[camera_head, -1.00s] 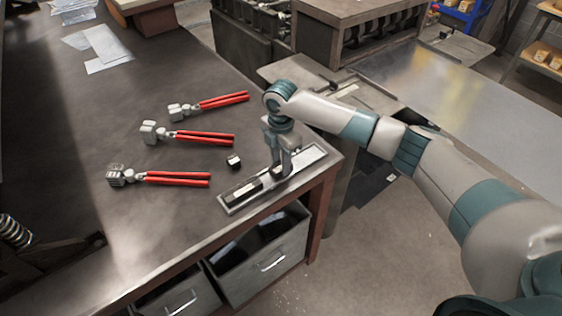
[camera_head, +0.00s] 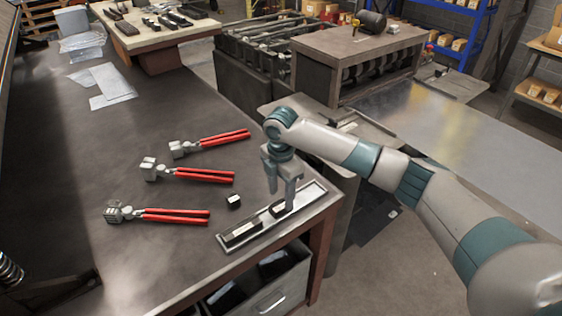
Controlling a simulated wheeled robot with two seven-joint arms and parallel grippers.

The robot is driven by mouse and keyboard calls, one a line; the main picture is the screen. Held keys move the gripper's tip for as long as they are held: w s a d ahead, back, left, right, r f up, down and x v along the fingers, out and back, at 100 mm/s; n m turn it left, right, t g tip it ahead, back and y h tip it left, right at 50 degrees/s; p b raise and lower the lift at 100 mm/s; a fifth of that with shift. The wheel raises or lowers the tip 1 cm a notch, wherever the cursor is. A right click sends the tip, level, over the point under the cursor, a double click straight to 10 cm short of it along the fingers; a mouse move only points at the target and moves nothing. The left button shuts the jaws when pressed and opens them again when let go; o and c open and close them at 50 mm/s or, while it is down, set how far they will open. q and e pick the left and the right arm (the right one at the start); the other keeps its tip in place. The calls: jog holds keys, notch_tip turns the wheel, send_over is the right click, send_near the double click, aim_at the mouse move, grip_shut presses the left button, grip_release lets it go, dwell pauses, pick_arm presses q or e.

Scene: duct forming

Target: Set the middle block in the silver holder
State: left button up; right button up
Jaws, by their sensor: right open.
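The long silver holder (camera_head: 306,196) lies near the table's front right edge. A dark block with a pale top (camera_head: 241,232) sits in its left part. Another dark block (camera_head: 278,209) sits near its middle, close to the fingers. A small dark block with a pale face (camera_head: 233,201) lies on the table just behind the holder. My right gripper (camera_head: 281,196) points down over the holder's middle, open. Its fingers partly hide the holder and the middle of it; whether they touch the block there cannot be told. My left gripper is not in view.
Several red-handled tools (camera_head: 190,175) lie on the dark table (camera_head: 130,255) left of the holder. Metal sheets (camera_head: 108,83) lie farther back. An open grey drawer (camera_head: 275,292) is below the table's front edge. The table between tools and holder is mostly clear.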

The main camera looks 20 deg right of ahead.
notch_tip(320, 180, up, 14)
jog(key=b, duration=0.3)
dwell(0.6)
